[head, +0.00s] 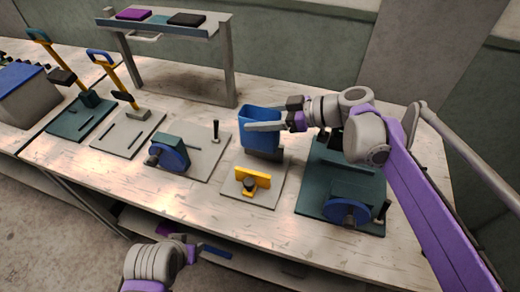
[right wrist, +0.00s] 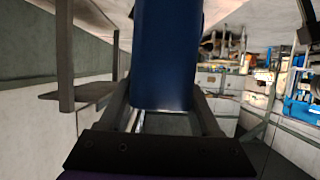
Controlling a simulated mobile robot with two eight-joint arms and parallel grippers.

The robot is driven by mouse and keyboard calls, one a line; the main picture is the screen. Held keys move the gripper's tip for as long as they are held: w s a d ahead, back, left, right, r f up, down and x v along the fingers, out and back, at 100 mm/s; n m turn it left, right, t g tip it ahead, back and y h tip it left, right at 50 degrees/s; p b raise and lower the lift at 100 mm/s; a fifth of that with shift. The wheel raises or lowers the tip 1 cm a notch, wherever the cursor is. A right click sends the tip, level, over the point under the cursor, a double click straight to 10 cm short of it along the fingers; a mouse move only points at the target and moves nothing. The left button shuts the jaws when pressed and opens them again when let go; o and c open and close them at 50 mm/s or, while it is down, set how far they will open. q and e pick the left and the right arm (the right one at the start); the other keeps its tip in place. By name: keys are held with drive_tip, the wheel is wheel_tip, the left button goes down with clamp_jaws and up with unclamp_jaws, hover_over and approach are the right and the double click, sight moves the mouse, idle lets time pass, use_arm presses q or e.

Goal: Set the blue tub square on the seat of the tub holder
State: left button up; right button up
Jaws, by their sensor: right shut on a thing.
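The blue tub (head: 258,138) stands roughly upright in the head view, its open top facing up. My right gripper (head: 268,126) is shut on it, with one long finger across its front wall. In the right wrist view the tub (right wrist: 165,55) fills the space between the fingers. The tub holder (head: 262,196) is a pale plate with a yellow bracket (head: 252,179) at its front and a dark block (head: 265,154) behind. The tub's lower end is just over or at this block; I cannot tell whether they touch. My left gripper (head: 190,250) is low, before the table; its jaws are unclear.
A blue-wheeled fixture on a pale plate (head: 205,165) stands left of the holder. Another on a dark green plate (head: 320,200) stands right, under my right arm. Two lever presses stand at far left. A raised shelf (head: 185,30) with flat pieces is behind.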

sight(261, 145)
wheel_tip(261, 145, down, 5)
drive_tip(key=shift+s+f+b, duration=0.15)
drive_tip(key=shift+b, duration=0.2)
drive_tip(key=shift+f, duration=2.25)
drive_tip(key=shift+f+b, duration=0.1)
drive_tip(key=shift+b, duration=0.2)
drive_tip(key=o, duration=1.3)
drive_tip(key=shift+o, duration=0.2)
drive_tip(key=shift+d+r, duration=0.2)
drive_tip(key=shift+r, duration=0.05)
drive_tip(key=v, duration=1.1)
drive_tip(key=shift+d, duration=0.3)
